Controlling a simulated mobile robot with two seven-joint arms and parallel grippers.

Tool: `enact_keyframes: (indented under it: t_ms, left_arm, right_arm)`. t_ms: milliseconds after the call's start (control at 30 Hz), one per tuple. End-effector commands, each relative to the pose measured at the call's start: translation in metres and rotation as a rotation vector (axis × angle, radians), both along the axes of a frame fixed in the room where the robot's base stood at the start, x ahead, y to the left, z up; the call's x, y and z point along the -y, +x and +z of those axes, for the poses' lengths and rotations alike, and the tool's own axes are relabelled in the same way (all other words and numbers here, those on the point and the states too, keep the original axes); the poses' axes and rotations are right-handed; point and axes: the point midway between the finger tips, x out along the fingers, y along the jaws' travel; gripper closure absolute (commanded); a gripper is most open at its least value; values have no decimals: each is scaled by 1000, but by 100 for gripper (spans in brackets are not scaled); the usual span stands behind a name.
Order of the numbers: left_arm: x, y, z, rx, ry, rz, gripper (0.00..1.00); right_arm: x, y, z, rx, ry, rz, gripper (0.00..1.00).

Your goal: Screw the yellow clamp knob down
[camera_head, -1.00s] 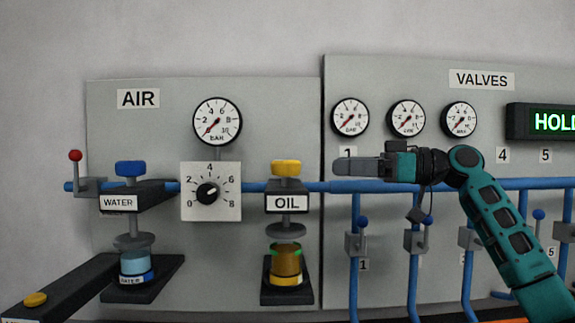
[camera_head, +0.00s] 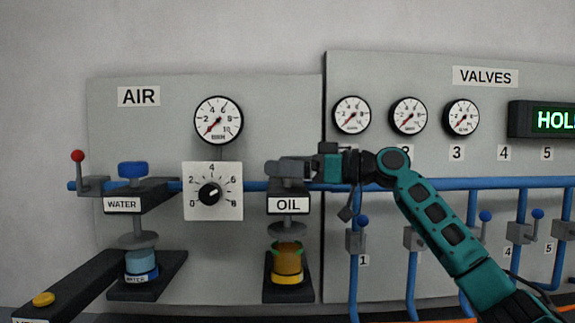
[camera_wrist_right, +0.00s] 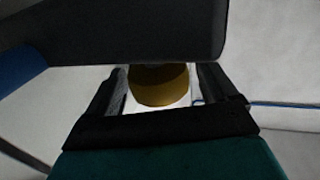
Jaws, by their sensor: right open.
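My right gripper (camera_head: 285,169) is at the top of the OIL clamp (camera_head: 288,205) in the head view, hiding the yellow clamp knob there. In the right wrist view the yellow knob (camera_wrist_right: 158,87) sits between my open fingers (camera_wrist_right: 160,74), with gaps seen on both sides; its upper part is hidden by a dark block. Below the clamp arm a grey pressing disc (camera_head: 287,229) hangs just above an amber jar (camera_head: 287,262) on a dark stand. I cannot tell whether the disc touches the jar. My left gripper is not in view.
The WATER clamp (camera_head: 122,204) with a blue knob (camera_head: 132,169) stands to the left. A dial (camera_head: 209,194) lies between the clamps, under a gauge (camera_head: 218,120). A blue pipe (camera_head: 450,183) and valve levers run to the right.

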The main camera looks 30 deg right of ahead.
Motion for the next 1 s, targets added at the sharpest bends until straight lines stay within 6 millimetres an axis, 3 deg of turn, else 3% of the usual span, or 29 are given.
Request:
enact_keyframes:
  t_ms: [67,600,1000]
  left_arm:
    - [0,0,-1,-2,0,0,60]
    - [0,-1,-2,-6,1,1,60]
    - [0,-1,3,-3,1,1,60]
  right_arm:
    - [0,0,0,0,0,0,14]
    - [0,0,0,0,0,0,65]
    - [0,-1,1,0,-3,-79,65]
